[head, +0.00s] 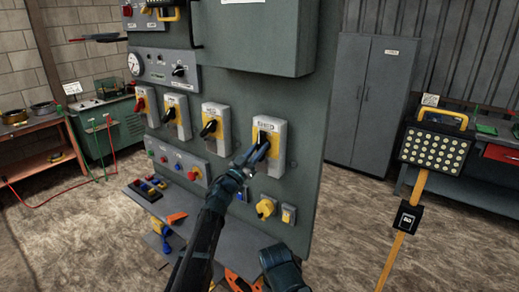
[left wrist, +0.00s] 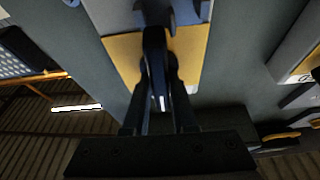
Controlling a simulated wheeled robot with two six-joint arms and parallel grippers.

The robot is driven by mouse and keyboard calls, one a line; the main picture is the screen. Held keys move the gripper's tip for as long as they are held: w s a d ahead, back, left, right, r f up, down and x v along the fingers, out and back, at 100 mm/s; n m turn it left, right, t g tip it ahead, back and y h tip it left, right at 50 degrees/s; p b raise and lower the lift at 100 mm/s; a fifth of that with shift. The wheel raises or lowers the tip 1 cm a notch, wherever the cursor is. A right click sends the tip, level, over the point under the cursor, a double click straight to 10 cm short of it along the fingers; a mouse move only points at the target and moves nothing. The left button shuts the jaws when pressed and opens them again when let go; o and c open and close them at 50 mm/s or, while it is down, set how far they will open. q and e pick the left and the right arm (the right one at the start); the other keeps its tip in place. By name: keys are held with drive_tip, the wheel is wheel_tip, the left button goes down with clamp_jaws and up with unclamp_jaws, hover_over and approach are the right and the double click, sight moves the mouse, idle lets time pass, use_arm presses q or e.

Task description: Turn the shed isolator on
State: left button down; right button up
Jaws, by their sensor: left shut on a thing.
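The shed isolator (head: 281,134) is the rightmost of a row of grey switch boxes on the green panel, with a yellow plate and a dark rotary handle. Its label seems to read SHED. My left gripper (head: 258,150) is at the front of this box, with its fingers on the handle. In the left wrist view the dark handle (left wrist: 155,50) stands between the two fingers (left wrist: 158,78), in front of the yellow plate (left wrist: 190,60). The gripper is shut on the handle. The fingers partly hide the handle in the head view. The right gripper's fingers do not show.
Similar isolators with black handles (head: 209,128) (head: 170,114) and a red handle (head: 141,104) stand to the left. A tool shelf (head: 146,190) juts out at lower left. A work lamp (head: 436,147) stands on the right.

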use_arm(q)
drive_tip(key=m+g+h, duration=0.1)
drive_tip(key=m, duration=0.2)
drive_tip(key=m+g+h+p, duration=0.1)
drive_tip(key=m, duration=0.2)
drive_tip(key=shift+w+r+m+g, duration=0.1)
drive_tip(key=shift+r+m+g, duration=0.05)
drive_tip(key=shift+m+g, duration=0.15)
drive_tip(key=shift+m+g+h+p, duration=0.35)
drive_tip(key=shift+m+g, duration=0.2)
drive_tip(key=shift+m, duration=0.75)
drive_tip(key=shift+m+g+h+p, duration=0.35)
drive_tip(key=shift+m+g, duration=0.2)
drive_tip(key=shift+m, duration=1.05)
drive_tip(key=c, duration=0.7)
unclamp_jaws()
drive_tip(key=b+v, duration=0.3)
drive_tip(key=v, duration=1.1)
drive_tip(key=shift+b, duration=0.4)
